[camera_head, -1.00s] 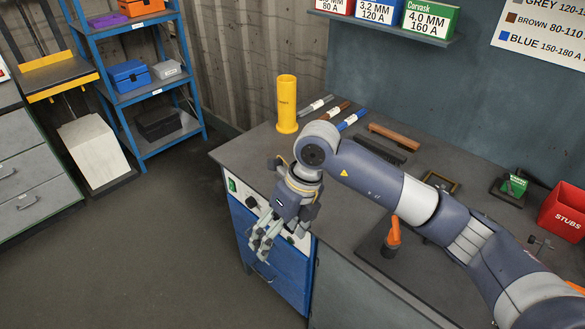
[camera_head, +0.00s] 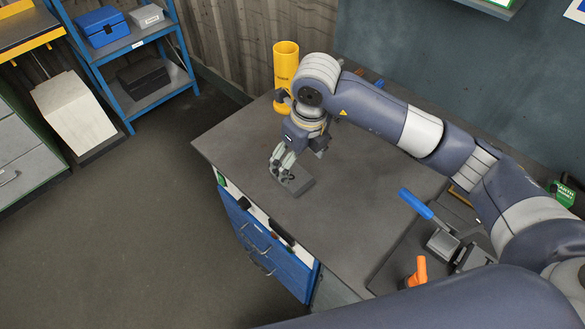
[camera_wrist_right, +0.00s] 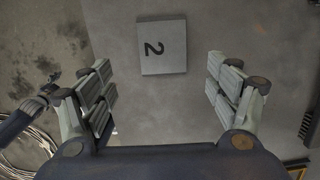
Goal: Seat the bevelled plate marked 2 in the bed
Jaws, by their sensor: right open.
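The plate marked 2 (camera_wrist_right: 163,45) is a small grey square lying flat on the bench top, its dark number facing up. In the head view the plate (camera_head: 299,185) lies near the bench's left end, partly covered by my right gripper (camera_head: 283,168). The right gripper is open and empty, pointing down over the plate. In the right wrist view its fingers (camera_wrist_right: 163,97) are spread wide, with the plate between and ahead of them, apart from both. I cannot make out the bed for certain. My left gripper does not show clearly.
A yellow tube (camera_head: 285,68) stands behind the gripper on the bench (camera_head: 330,225). A blue-handled clamp (camera_head: 415,204) and an orange handle (camera_head: 417,271) are at the right. The bench middle is clear. A blue shelf (camera_head: 110,55) stands at the far left.

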